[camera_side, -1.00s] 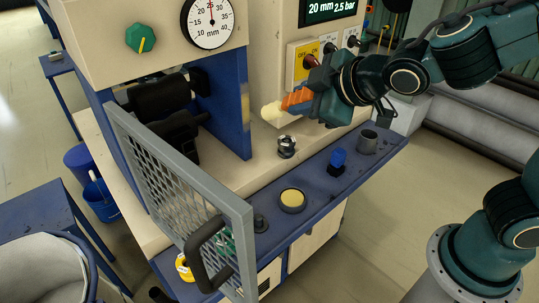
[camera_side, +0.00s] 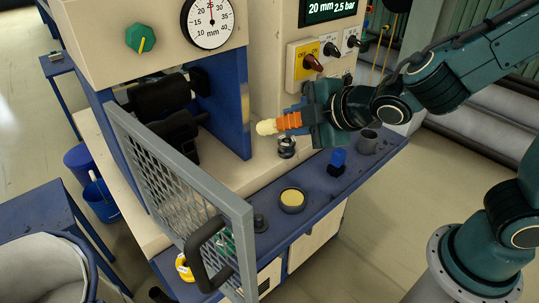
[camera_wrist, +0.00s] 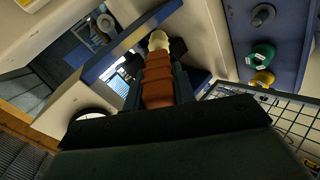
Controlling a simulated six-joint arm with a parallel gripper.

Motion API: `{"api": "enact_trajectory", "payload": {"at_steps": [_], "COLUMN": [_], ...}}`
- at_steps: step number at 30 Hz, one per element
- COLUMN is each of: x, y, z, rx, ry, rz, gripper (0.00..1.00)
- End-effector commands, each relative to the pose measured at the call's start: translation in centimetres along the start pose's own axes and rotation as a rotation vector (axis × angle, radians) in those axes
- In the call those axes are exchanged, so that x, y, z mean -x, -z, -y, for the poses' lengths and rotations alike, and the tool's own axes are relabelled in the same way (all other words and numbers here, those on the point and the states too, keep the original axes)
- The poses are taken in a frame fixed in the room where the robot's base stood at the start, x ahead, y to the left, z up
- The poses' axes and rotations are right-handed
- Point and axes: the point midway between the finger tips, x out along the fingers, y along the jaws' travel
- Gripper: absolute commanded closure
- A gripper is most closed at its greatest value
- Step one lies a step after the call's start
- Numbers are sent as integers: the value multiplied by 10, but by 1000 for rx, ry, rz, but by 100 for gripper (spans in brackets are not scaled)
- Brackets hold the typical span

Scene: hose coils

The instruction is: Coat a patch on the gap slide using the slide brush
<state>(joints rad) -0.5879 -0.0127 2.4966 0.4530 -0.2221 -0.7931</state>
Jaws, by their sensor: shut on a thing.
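My gripper (camera_side: 308,119) is shut on the slide brush, which has an orange ribbed handle (camera_side: 288,121) and a cream tip (camera_side: 266,127). The brush points left, nearly level, in front of the machine's opening. In the wrist view, the brush (camera_wrist: 158,88) points away from my gripper, its tip beside a blue machine edge. I cannot tell for certain which part is the gap slide. Black blocks (camera_side: 160,98) sit inside the opening, left of the tip and apart from it in the side view. A round dish of yellowish paste (camera_side: 292,200) stands on the blue ledge.
A mesh guard (camera_side: 190,190) with a dark handle stands at the front left. A blue upright (camera_side: 243,110) borders the opening. A metal fitting (camera_side: 287,146), a blue-topped piece (camera_side: 338,160) and a grey cup (camera_side: 367,141) stand below and right of the brush. Switches (camera_side: 315,62) are above.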

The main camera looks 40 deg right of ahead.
Motion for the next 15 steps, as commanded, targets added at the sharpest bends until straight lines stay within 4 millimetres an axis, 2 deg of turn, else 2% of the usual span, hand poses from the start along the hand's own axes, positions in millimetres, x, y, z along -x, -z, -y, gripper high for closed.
{"api": "enact_trajectory", "payload": {"at_steps": [6,15], "x": [-14,-20], "y": [-8,-11], "z": [18,27], "rx": [206,319], "ry": [9,11], "rz": [-19,-35], "gripper": [97,97]}}
